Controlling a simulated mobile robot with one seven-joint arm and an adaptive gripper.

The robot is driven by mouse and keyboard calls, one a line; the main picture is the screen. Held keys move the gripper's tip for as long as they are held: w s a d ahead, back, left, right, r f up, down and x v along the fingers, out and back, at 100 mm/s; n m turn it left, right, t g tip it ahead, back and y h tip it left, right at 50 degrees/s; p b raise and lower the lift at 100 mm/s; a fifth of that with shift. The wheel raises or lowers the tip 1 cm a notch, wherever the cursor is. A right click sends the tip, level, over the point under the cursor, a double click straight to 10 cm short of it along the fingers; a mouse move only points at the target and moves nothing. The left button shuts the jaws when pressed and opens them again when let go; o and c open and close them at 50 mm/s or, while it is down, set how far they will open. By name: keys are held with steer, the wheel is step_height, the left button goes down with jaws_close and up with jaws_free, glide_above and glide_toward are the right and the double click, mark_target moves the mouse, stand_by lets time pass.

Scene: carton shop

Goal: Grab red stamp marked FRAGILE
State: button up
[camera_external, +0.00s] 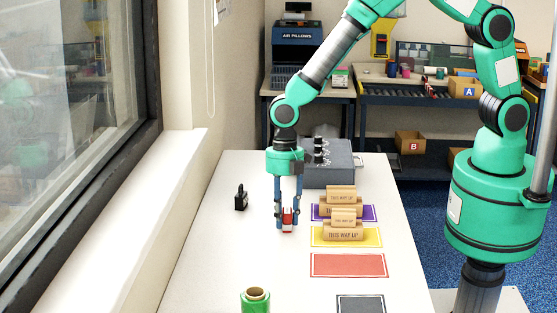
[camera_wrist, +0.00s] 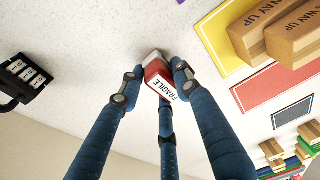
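The red stamp (camera_wrist: 158,82) has a white label reading FRAGILE and shows between my gripper's blue fingers in the wrist view. In the external view the small red and white stamp (camera_external: 288,220) is at the white table, below my green wrist. My gripper (camera_external: 288,222) points down with its fingers around the stamp. The fingertips (camera_wrist: 158,72) are very close to its sides; whether they press on it is not clear. The stamp's underside is hidden, so I cannot tell whether it touches the table.
A red mat (camera_external: 348,265) and a dark mat (camera_external: 361,304) are bare. A black padlock-like object (camera_external: 241,197), green roll (camera_external: 256,301) and grey case (camera_external: 338,177) stand nearby.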

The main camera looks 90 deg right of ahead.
mark_target(285, 210)
steer(key=shift+c, duration=0.8)
step_height(285, 210, up, 10)
steer(key=shift+r+p, duration=0.1)
steer(key=shift+p, duration=0.75)
